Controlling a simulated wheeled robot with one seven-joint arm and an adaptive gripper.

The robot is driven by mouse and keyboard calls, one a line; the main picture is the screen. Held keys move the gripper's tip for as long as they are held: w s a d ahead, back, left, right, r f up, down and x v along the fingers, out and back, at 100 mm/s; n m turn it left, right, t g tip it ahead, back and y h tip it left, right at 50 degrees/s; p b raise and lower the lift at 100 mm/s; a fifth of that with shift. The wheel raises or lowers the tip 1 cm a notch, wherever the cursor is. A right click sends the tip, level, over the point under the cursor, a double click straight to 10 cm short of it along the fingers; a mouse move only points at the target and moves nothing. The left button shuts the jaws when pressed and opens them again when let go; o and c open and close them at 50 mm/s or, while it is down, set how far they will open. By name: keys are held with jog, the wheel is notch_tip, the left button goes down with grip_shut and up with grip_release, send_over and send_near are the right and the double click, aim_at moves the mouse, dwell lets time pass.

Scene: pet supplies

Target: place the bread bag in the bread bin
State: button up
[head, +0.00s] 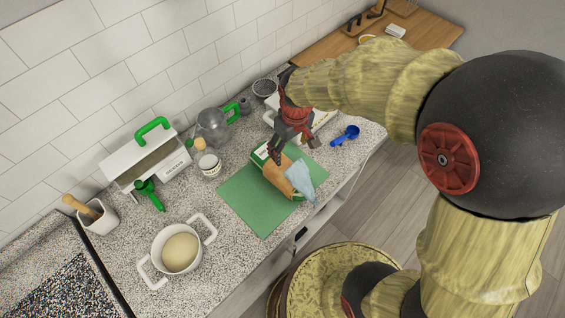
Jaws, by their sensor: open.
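The bread bag (276,181) lies on a green mat (243,202) on the speckled counter. It looks brown with green and white parts, and a pale blue piece (300,178) lies at its right end. My gripper (294,150) is open, with its dark fingers pointing down just above the far end of the bag. I cannot tell whether the fingers touch it. The bread bin (172,170) is a white box with a green handle, left of the mat near the tiled wall.
A white pot with dough (180,252) stands at the front left. A blue scoop (345,136) lies right of my gripper. The counter's front edge is close to the mat.

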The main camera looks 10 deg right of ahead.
aim_at(281, 166)
jog(key=o, duration=0.5)
jog(key=shift+n+g, duration=0.7)
jog(key=shift+n, duration=0.1)
jog(key=a+f, duration=0.1)
jog(key=f, duration=0.2)
jog(key=f+p, duration=0.1)
jog(key=f, duration=0.3)
jog(key=a+f+p, duration=0.1)
jog(key=f, duration=0.2)
jog(key=shift+w+a+f, duration=0.3)
jog(key=shift+a, duration=0.05)
jog(key=shift+w+f, duration=0.15)
jog(key=shift+f, duration=1.2)
jog(key=shift+w+f, duration=0.15)
jog(key=shift+f, duration=1.15)
